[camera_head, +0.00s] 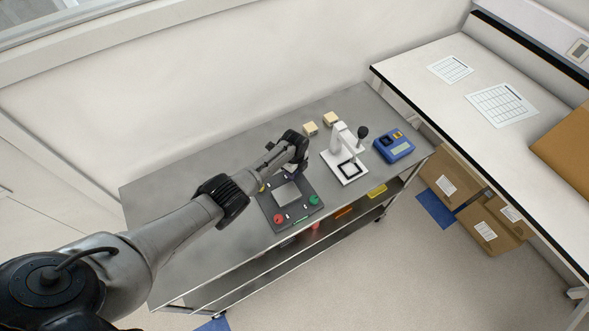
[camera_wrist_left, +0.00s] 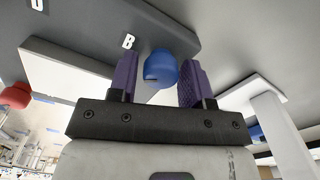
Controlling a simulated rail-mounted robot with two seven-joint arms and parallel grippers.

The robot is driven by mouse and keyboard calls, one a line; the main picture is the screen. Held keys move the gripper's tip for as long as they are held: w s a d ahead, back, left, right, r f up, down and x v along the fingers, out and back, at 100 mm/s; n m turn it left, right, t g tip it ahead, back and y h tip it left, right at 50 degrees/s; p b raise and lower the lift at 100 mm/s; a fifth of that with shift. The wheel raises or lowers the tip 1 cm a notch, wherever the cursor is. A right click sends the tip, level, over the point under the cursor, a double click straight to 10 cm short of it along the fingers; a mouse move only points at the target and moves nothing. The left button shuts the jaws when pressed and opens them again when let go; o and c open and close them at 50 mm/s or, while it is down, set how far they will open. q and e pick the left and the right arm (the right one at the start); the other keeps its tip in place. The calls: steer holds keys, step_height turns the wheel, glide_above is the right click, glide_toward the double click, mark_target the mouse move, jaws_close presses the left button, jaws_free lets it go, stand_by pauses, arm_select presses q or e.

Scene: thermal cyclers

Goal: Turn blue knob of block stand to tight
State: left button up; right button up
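The block stand (camera_head: 268,206) is a dark plate on the metal cart, with a pale square block (camera_head: 287,193) in its middle. Its red knob (camera_head: 280,218) and green knob (camera_head: 313,200) show at the near corners. My left gripper (camera_head: 301,168) is over the far right corner and hides the blue knob in the head view. In the left wrist view the blue knob (camera_wrist_left: 161,68), beside the letter B, lies between the two purple fingers of the left gripper (camera_wrist_left: 158,82). The fingers are apart, with a gap at the left finger; contact at the right one is unclear. My right gripper is not visible.
A white device (camera_head: 347,165) with a black ball-topped lever stands right of the stand, close to the left gripper. A blue instrument (camera_head: 394,146) is farther right. Two small beige blocks (camera_head: 311,128) lie behind. The cart's left part (camera_head: 165,205) is clear.

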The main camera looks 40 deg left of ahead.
arm_select(q)
steer(key=shift+o, duration=1.1)
steer(key=shift+r+p, duration=0.3)
steer(key=shift+r, duration=0.25)
step_height(320, 180, up, 13)
steer(key=p, duration=0.2)
steer(key=shift+f, duration=0.15)
